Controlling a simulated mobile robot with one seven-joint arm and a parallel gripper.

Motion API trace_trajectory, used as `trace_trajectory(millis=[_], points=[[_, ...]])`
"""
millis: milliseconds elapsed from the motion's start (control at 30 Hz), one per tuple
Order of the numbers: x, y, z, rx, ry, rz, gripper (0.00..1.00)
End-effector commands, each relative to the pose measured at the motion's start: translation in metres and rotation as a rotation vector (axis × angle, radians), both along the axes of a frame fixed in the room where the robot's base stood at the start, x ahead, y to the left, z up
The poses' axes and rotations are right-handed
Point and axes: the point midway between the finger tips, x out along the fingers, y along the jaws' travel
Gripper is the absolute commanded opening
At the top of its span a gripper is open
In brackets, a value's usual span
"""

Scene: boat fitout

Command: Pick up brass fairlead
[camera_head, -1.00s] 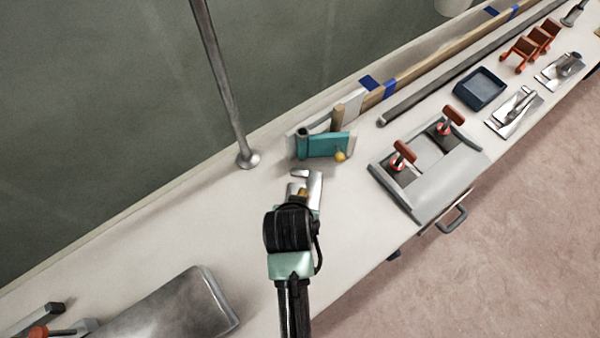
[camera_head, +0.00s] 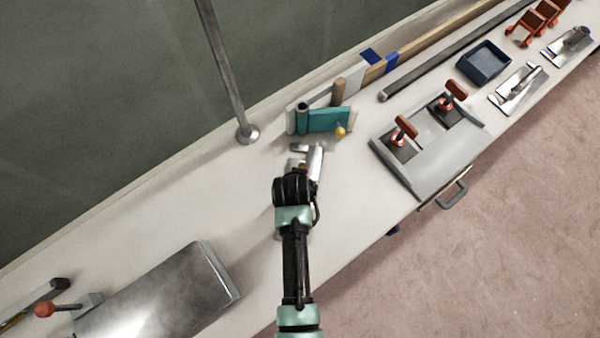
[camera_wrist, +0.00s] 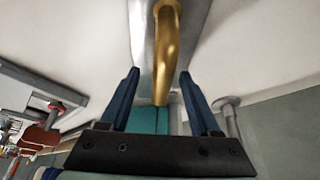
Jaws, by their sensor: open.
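The brass fairlead (camera_wrist: 168,50) is a curved golden piece in the upper middle of the wrist view. It stands in front of a silvery metal piece (camera_wrist: 143,38) and shows between and beyond my finger tips. My gripper (camera_wrist: 160,73) is open, with one blue finger on each side of the fairlead's lower end; I cannot tell whether either finger touches it. In the head view a small bit of the brass fairlead (camera_head: 302,166) shows beside the silvery metal piece (camera_head: 316,161), just past my black wrist. My wrist hides most of it there.
A teal block (camera_head: 328,120) with a yellow knob stands just beyond. A metal post (camera_head: 228,75) rises at left. A grey plate with red-handled clamps (camera_head: 440,155) lies to the right. A metal box (camera_head: 160,300) sits at the near left. Bare bench lies between.

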Motion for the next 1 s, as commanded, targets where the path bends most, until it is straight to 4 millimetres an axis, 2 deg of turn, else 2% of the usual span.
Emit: trace_trajectory(millis=[233,600,933,1000], points=[[0.013,0.0,-0.026,-0.001,0.0,0.0,0.63],[0.015,0.0,-0.031,0.0,-0.001,0.0,0.62],[0.015,0.0,-0.031,0.0,-0.001,0.0,0.02],[0.014,0.0,-0.031,0.0,-0.001,0.0,0.0]])
